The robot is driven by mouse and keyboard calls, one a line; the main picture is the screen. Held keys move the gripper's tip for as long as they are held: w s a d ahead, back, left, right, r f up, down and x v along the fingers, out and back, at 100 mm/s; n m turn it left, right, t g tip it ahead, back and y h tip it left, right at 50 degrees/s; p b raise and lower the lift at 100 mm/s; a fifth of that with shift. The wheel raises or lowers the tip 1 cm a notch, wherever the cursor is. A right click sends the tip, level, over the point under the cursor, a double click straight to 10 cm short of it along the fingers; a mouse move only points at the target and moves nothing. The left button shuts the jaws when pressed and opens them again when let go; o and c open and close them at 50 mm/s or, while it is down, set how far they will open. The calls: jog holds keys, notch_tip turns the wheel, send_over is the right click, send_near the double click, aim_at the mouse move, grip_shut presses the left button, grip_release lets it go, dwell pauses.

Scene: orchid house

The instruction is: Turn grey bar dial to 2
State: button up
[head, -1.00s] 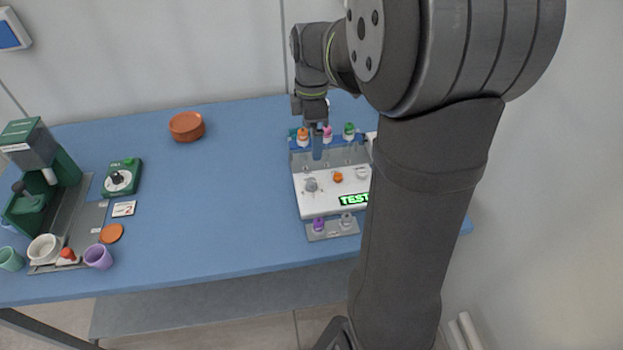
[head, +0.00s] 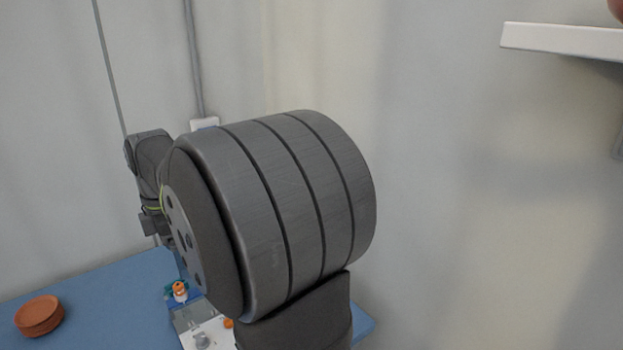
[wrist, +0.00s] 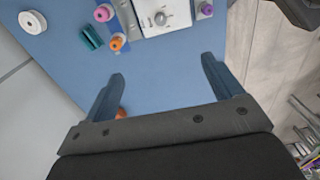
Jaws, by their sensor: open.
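The grey bar dial (wrist: 160,18) is on a white panel (wrist: 179,23), at the top of the wrist view. In the head view the grey dial (head: 203,341) shows at the bottom edge, partly cut off. The dial's marks are too small to read. My gripper (wrist: 162,65) is open with nothing between its two blue fingers, above the blue table and apart from the dial. In the head view my arm hides much of the panel, and its display is out of view.
Orange (wrist: 117,42), pink (wrist: 103,13) and purple (wrist: 205,9) capped items stand around the panel. A terracotta dish (head: 39,316) is on the blue table (head: 95,300) at left. A white shelf (head: 560,40) is on the right wall. Bare table lies below the panel in the wrist view.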

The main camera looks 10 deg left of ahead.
jog(key=c, duration=0.7)
jog(key=shift+f, duration=0.15)
jog(key=shift+c, duration=0.2)
jog(key=m, duration=1.1)
send_near(200, 337)
notch_tip(200, 337, down, 9)
jog(key=shift+r, duration=0.1)
jog(key=c, duration=1)
